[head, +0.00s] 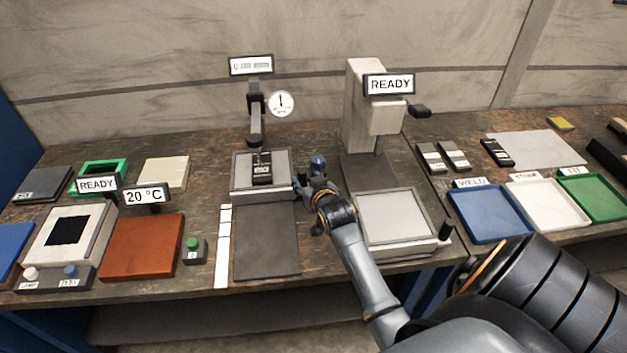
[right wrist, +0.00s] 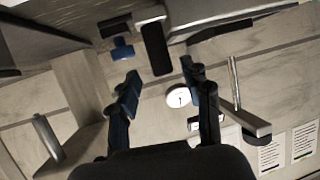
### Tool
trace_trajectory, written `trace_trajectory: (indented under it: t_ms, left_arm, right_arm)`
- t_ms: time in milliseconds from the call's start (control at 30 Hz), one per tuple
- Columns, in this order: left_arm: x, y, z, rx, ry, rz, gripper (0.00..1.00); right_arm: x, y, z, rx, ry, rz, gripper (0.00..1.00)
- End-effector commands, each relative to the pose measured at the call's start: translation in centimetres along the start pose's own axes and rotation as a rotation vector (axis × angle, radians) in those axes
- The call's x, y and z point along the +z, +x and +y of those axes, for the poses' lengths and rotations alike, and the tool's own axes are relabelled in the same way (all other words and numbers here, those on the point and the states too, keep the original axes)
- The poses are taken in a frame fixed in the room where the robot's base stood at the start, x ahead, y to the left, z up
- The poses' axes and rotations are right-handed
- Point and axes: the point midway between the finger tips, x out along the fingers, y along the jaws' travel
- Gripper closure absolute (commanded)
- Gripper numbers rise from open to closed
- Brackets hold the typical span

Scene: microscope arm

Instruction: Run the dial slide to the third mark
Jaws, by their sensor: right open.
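The dial gauge (head: 281,103) is a white round face with a black hand, beside a dark upright stand (head: 255,120) at the back centre. A small display (head: 250,65) above it starts with "0"; the rest is too small to read. Below is a grey stage (head: 240,184) with a black labelled block (head: 262,168) on it. My right gripper (head: 308,187) is open, just right of this stage, apart from the dial. In the right wrist view its fingers (right wrist: 162,88) are spread, with the white dial face (right wrist: 178,96) beyond them. The slide's marks cannot be made out.
A tall pale machine (head: 365,105) with a "READY" sign stands right of my gripper, its grey plate (head: 393,216) in front. A dark mat (head: 267,242) lies before the stage. Blue (head: 488,213), white and green trays are at right.

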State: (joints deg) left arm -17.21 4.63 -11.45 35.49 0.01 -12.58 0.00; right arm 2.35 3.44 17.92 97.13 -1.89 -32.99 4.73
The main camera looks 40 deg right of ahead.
Motion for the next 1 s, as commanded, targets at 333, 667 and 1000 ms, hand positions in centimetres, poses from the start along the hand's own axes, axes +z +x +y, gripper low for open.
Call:
trace_trajectory:
  t_ms: [333,667,1000]
  left_arm:
    - [-0.1,0.0,0.1,0.001,0.0,0.001,0.6]
    - [-0.1,0.0,0.1,0.001,0.0,0.001,0.6]
    - [-0.1,0.0,0.1,0.001,0.0,0.001,0.6]
  right_arm:
    - [0.0,-5.7,0.0,0.0,0.001,0.001,0.52]
    - [0.0,-6.3,0.0,0.001,0.001,0.0,0.52]
    - [0.0,-6.3,0.0,0.0,0.0,0.0,0.52]
